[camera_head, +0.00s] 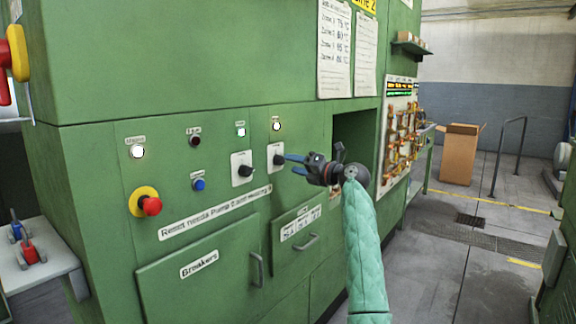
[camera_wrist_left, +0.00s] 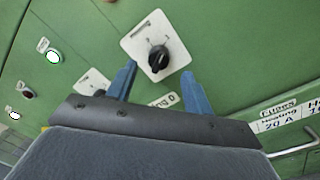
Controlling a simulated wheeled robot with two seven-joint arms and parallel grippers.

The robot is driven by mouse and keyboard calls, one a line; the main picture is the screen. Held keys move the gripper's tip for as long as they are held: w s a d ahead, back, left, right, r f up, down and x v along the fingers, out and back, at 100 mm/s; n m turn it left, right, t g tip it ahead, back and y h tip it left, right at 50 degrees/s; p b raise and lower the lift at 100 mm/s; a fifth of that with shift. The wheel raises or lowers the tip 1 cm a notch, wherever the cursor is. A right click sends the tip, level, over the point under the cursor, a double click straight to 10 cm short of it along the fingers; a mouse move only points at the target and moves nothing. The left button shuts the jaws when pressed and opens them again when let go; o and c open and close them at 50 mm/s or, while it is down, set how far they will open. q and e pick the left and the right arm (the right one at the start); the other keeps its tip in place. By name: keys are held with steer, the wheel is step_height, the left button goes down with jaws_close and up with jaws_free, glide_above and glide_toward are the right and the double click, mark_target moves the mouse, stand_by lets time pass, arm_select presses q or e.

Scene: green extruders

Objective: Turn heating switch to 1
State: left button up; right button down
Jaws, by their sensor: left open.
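The switch in front of my left gripper is a black rotary knob on a white square plate (camera_head: 277,158), on the green cabinet's front panel. I take it for the heating switch; its marks are too small to read. In the left wrist view the black knob (camera_wrist_left: 158,57) shows clearly. My left gripper (camera_head: 292,164) is open, its two blue fingers pointing at the panel just right of the switch. In the left wrist view the fingertips (camera_wrist_left: 160,70) stand on either side below the knob, apart from each other. Nothing is held. My right gripper is not in view.
A similar rotary switch (camera_head: 243,168) sits just to the left. A blue button (camera_head: 198,184), a red emergency stop (camera_head: 151,206) and lit lamps are on the same panel. An open recess (camera_head: 352,140) is at the right.

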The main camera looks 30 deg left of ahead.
arm_select(q)
steer(key=shift+s+d, duration=0.1)
steer(key=shift+d, duration=1.6)
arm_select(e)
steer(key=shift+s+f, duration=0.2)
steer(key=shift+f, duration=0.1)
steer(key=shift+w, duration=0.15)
